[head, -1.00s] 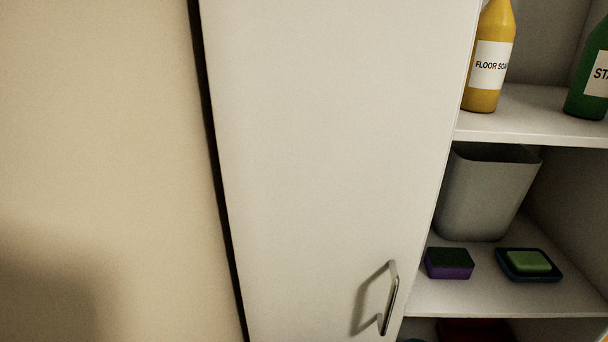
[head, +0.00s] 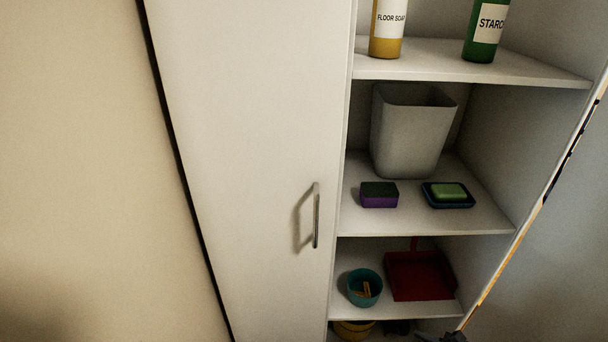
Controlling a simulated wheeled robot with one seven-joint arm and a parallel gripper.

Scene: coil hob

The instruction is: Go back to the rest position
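My gripper does not show clearly in the head view, so I cannot see whether it is open or shut. A tall white cabinet fills most of the view. Its left door (head: 255,120) is closed and has a metal bar handle (head: 316,215). The right side stands open and shows shelves.
The upper shelf (head: 440,60) holds a yellow floor soap bottle (head: 386,30) and a green starch bottle (head: 484,32). Below are a grey bin (head: 410,130), a purple sponge (head: 379,195) and a green soap in a dish (head: 448,192). Lower are a teal bowl (head: 364,288) and red dustpan (head: 419,276).

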